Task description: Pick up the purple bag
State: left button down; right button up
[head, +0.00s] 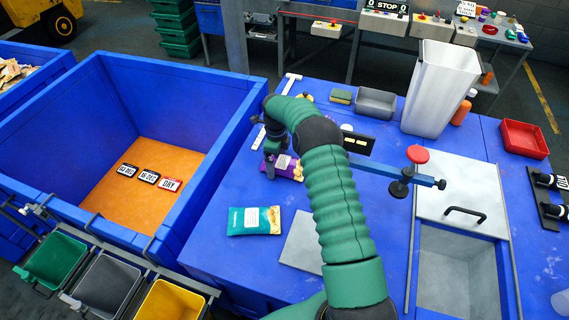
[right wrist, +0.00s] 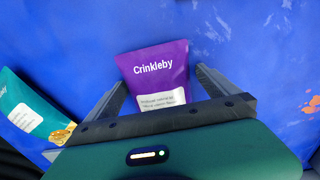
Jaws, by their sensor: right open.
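The purple bag (head: 291,171) lies on the blue table in the head view, partly hidden by my right arm and gripper. In the right wrist view the purple bag (right wrist: 160,75), marked "Crinkleby", lies between the two fingers. My right gripper (head: 270,167) is open at the bag, and in the right wrist view the fingers (right wrist: 163,85) stand on either side of it with gaps. I cannot tell how high the fingertips are above the table. My left gripper is not in view.
A teal bag (head: 254,221) lies nearer on the table; it also shows in the right wrist view (right wrist: 25,110). A grey plate (head: 303,241) lies right of it. A deep blue bin (head: 90,85) stands left. A white bin (head: 440,85) and a sink (head: 458,265) are right.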

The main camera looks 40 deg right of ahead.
jog(key=c, duration=1.3)
jog(key=shift+o, duration=0.2)
jog(key=shift+r, duration=0.1)
